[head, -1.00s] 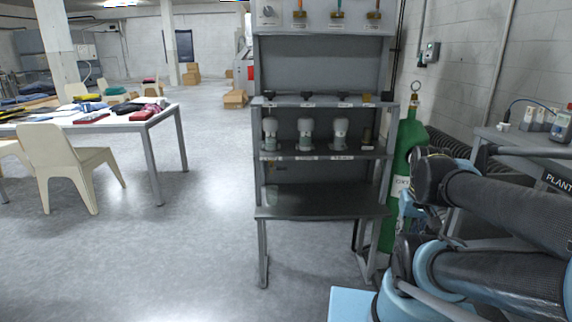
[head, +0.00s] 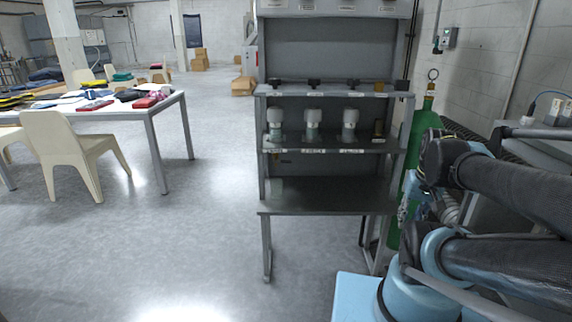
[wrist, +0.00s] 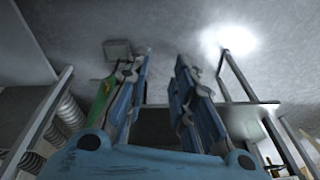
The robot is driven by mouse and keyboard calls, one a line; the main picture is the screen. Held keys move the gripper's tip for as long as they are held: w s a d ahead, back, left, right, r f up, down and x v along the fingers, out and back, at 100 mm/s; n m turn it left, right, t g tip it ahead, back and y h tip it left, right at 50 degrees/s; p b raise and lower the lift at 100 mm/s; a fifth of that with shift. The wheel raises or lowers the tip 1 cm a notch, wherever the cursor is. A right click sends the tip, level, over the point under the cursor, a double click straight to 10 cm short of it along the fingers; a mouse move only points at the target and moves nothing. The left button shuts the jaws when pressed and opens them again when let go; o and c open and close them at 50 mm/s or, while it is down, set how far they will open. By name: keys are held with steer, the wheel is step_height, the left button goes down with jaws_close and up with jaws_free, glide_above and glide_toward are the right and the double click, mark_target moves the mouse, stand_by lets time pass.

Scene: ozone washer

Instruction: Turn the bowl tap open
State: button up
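Several small black taps stand in a row on the upper shelf of a grey rack in the head view, among them a left one (head: 274,84), a middle one (head: 314,84) and a right one (head: 353,84). Their labels are too small to read, so I cannot tell which is the bowl tap. My gripper (wrist: 161,65) shows in the wrist view with its two blue fingers apart and nothing between them. In the head view my arm is folded at the right, apart from the taps, and the gripper is not clear there.
White-capped jars (head: 312,124) stand on the middle shelf. The rack's lower shelf (head: 330,198) is mostly bare. A green gas cylinder (head: 424,120) stands right of the rack, close to my arm. A table (head: 165,105) and chair (head: 75,150) stand left. The floor between is clear.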

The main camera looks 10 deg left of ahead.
steer(key=w+a+r+m+y, duration=0.35)
steer(key=w+a+y, duration=0.35)
steer(key=w+a, duration=0.9)
steer(key=m+y, duration=0.4)
steer(key=y, duration=0.4)
glide_toward(286, 162)
steer(key=shift+g, duration=0.3)
steer(key=x, duration=0.3)
steer(key=w+x, duration=0.1)
steer(key=x, duration=0.6)
steer(key=shift+w+a+f, duration=0.1)
steer(key=shift+w+a, duration=0.05)
steer(key=shift+w, duration=0.1)
jaws_close()
